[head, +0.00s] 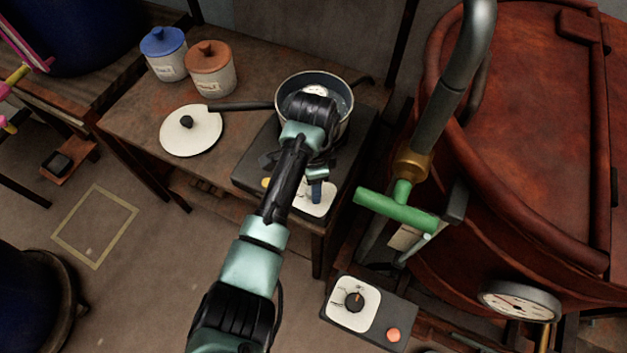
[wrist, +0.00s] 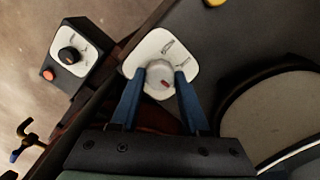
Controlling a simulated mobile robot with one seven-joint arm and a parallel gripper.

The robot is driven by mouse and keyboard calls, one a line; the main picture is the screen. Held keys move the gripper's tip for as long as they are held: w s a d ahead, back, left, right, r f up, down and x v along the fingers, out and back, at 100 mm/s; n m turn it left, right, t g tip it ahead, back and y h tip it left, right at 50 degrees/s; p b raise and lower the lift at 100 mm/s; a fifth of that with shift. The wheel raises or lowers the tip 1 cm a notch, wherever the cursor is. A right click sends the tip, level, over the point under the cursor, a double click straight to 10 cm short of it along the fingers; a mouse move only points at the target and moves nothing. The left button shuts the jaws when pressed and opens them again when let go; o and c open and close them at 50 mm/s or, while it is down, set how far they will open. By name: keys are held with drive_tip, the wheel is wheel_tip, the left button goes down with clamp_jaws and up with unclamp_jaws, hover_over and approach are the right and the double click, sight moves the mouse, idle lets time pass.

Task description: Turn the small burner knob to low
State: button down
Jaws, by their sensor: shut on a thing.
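The small burner knob (wrist: 158,82) is pale grey with a red mark. It sits on a white dial plate (wrist: 182,47) on the front of the dark burner (head: 248,174). My gripper (wrist: 158,84) is shut on the knob, with one blue finger on each side of it. The red mark is on the knob's lower right in the wrist view; the print on the plate is too small to read. In the head view my gripper (head: 316,190) is over the white plate (head: 322,203) and hides the knob.
A pot (head: 340,85) stands on the burner. A white lid (head: 190,132) and two lidded jars (head: 165,55) (head: 210,68) are on the wooden table (head: 135,100). A green valve handle (head: 395,210) and a copper vat (head: 530,120) are close right. A separate control box (head: 380,318) is below.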

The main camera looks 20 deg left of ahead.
drive_tip(key=n+p, duration=0.4)
drive_tip(key=n, duration=0.1)
drive_tip(key=shift+r, duration=0.2)
drive_tip(key=n+p, duration=0.2)
drive_tip(key=n, duration=0.3)
drive_tip(key=shift+f+n, duration=0.1)
drive_tip(key=shift+n, duration=0.2)
drive_tip(key=shift+c, duration=1.9)
unclamp_jaws()
wheel_tip(320, 180, up, 13)
drive_tip(key=p, duration=0.1)
drive_tip(key=shift+a, duration=0.2)
drive_tip(key=shift+f, duration=0.1)
